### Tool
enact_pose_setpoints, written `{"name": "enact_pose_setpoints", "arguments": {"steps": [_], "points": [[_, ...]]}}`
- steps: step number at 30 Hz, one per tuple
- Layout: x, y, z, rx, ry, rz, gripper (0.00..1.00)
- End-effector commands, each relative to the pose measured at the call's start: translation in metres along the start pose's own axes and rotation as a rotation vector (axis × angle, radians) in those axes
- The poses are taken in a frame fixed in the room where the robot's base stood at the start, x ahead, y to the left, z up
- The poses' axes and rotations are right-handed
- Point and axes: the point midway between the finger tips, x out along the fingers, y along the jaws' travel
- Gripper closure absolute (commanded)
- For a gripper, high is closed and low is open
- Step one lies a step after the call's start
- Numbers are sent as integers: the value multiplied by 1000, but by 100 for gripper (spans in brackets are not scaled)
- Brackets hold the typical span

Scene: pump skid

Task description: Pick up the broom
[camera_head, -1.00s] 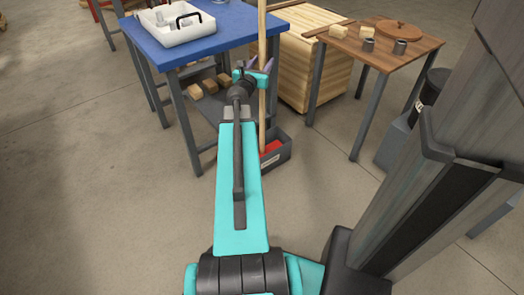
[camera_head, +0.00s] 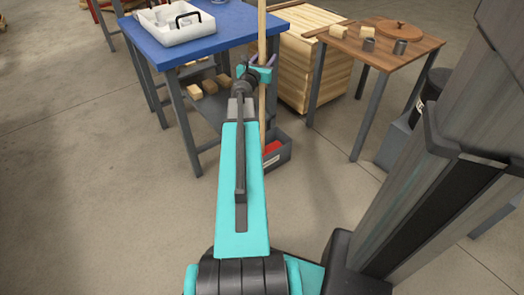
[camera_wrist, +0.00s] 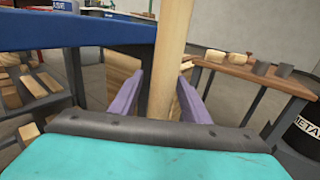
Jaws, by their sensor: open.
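The broom's light wooden handle (camera_head: 262,40) stands upright beside the right corner of the blue table in the head view. My gripper (camera_head: 262,62) is at the handle, just below table-top height. In the wrist view, the two purple fingers of my gripper (camera_wrist: 160,90) are apart, one on each side of the handle (camera_wrist: 172,55). The right finger looks close to the handle; I cannot tell whether either finger touches it.
The blue table (camera_head: 215,30) is close at the left and carries a white tray (camera_head: 175,28). A wooden crate (camera_head: 305,70) and a brown table (camera_head: 405,60) are at the right. Floor at the left is clear.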

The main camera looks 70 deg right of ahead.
Motion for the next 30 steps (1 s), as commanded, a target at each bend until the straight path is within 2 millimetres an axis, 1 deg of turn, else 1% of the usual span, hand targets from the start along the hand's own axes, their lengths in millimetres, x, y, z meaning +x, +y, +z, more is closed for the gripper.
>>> {"name": "enact_pose_setpoints", "arguments": {"steps": [2, 9, 20, 26, 30], "points": [[0, 0, 0, 0, 0, 0, 59], [0, 0, 0, 0, 0, 0, 100], [0, 0, 4, -1, -2, 0, 100], [0, 0, 16, 0, -3, 0, 100], [0, 0, 32, 0, -3, 0, 100]]}}
